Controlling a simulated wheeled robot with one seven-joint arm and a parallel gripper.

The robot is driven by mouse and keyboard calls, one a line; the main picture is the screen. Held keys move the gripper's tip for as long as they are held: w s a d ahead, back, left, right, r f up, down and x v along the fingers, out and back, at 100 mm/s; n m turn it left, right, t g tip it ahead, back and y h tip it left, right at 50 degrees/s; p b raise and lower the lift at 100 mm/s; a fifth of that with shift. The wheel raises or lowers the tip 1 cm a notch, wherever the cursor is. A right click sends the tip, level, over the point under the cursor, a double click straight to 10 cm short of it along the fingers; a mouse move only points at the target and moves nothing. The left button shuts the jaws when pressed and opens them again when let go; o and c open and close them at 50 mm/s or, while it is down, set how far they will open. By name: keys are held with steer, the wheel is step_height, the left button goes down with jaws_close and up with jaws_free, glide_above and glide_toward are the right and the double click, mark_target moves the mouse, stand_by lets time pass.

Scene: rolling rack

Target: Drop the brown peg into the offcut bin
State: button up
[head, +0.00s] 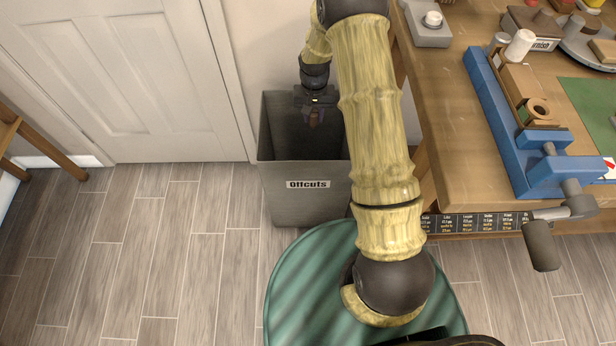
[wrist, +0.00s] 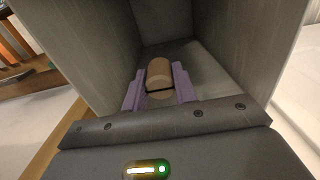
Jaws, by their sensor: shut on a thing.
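The offcut bin (head: 304,206) is a tall grey open-topped box labelled "Offcuts", standing on the floor between the door and the workbench. My gripper (head: 313,118) is over the bin's open top in the head view. In the wrist view my gripper (wrist: 160,90) has purple fingers shut on the brown peg (wrist: 159,73), a short round-ended piece. The bin's grey inner walls (wrist: 85,45) surround the peg in the wrist view. The gap between peg and bin floor is hard to judge.
A wooden workbench (head: 440,130) stands right of the bin, with a blue vise (head: 510,125) and several items on it. A white door (head: 125,80) is behind on the left. The plank floor (head: 150,240) at left is clear.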

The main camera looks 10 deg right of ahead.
steer(key=shift+f, duration=0.15)
steer(key=o, duration=1)
step_height(320, 180, up, 17)
steer(key=p, duration=0.3)
steer(key=shift+r+p, duration=0.2)
steer(key=shift+p, duration=0.1)
stand_by(0.4)
